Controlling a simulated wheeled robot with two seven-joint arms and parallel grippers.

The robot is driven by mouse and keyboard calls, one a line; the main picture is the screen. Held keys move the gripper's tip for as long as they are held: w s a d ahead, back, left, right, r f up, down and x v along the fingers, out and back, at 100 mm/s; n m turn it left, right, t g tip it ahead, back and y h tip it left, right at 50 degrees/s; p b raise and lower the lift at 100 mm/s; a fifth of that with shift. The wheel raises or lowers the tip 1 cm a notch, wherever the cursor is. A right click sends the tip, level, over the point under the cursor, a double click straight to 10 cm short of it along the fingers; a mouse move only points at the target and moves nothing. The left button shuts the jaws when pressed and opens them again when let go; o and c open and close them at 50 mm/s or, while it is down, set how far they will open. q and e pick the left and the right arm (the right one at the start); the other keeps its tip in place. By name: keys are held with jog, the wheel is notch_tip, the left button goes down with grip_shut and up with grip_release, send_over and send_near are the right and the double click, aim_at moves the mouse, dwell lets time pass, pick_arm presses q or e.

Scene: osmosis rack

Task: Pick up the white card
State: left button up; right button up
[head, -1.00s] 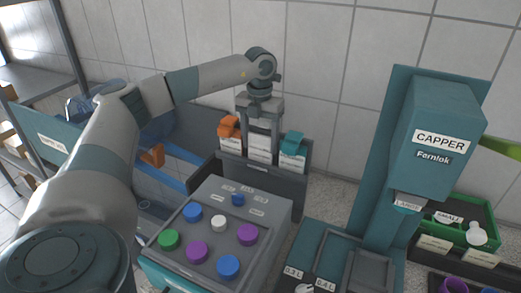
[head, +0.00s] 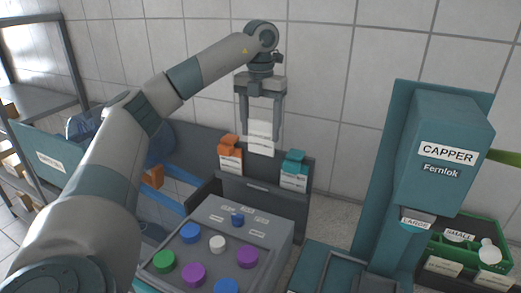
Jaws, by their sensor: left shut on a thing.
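The white card (head: 260,139) is between the two fingers of my left gripper (head: 260,136), upright, with faint print on its face. It hangs above the dark grey holder (head: 262,194), between an orange-topped card (head: 230,155) and a teal-topped card (head: 294,171) that stand in that holder. My left gripper is shut on the white card, pointing down. Whether the card's lower edge is fully clear of the holder is hard to tell. My right gripper is not in view.
A grey box with coloured caps (head: 217,243) stands in front of the holder. The teal capper machine (head: 440,150) rises at right, with a green bin (head: 487,228) beside it. A tiled wall is close behind. Shelving (head: 40,90) stands at far left.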

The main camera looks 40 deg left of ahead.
pick_arm(q)
notch_tip(320, 180, up, 18)
jog(key=p, duration=0.3)
jog(key=shift+f, duration=0.25)
dwell(0.6)
